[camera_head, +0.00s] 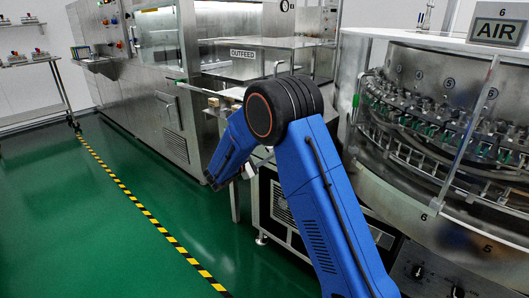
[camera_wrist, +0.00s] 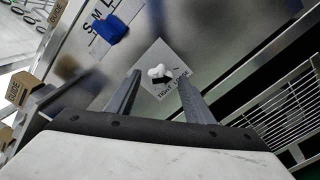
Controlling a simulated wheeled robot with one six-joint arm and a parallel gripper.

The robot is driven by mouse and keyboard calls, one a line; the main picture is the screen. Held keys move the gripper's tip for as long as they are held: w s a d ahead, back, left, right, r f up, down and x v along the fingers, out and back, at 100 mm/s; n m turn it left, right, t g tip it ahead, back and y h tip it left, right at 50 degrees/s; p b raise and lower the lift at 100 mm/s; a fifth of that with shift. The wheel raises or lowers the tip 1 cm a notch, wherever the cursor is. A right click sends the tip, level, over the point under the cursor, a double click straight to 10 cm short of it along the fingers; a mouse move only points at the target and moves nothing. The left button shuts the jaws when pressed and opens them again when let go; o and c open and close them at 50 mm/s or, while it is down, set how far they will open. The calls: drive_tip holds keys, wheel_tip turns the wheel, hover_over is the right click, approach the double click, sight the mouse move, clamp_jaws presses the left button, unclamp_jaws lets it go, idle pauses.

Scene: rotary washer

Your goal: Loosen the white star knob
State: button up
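The white star knob (camera_wrist: 158,72) shows in the wrist view on a light square label with black print and a black arrow, set on a grey metal panel. My gripper (camera_wrist: 160,85) is open, its two grey fingers pointing toward the knob. The knob appears just beyond and between the fingertips, and nothing is seen between the fingers. Whether a fingertip touches the knob I cannot tell. In the head view my blue arm hides the knob and most of the gripper.
A blue block (camera_wrist: 110,29) sits by the letters S M L in the wrist view. Brown guide blocks (camera_wrist: 22,88) are at the left, and a white wire grille (camera_wrist: 290,105) at the right. The round washer (camera_head: 440,130) stands right of my arm; green floor (camera_head: 110,210) is open at left.

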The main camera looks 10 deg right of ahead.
drive_tip(key=v, duration=1.7)
drive_tip(key=shift+a, duration=0.15)
drive_tip(key=shift+s, duration=0.1)
drive_tip(key=s+d+r+m+g+y, duration=0.2)
drive_tip(key=s+d+r+m+g, duration=0.2)
drive_tip(key=s+d, duration=0.65)
drive_tip(key=s+d+r+m+g+y, duration=0.2)
drive_tip(key=s+d+r+m+g, duration=0.15)
drive_tip(key=s+d, duration=0.7)
drive_tip(key=s+f+m+t+y, duration=0.1)
drive_tip(key=s+m+y, duration=0.6)
drive_tip(key=s, duration=1.8)
drive_tip(key=y, duration=0.3)
drive_tip(key=shift+d+f+t+y, duration=0.25)
drive_tip(key=shift+d+t+y, duration=0.05)
drive_tip(key=shift+t, duration=0.05)
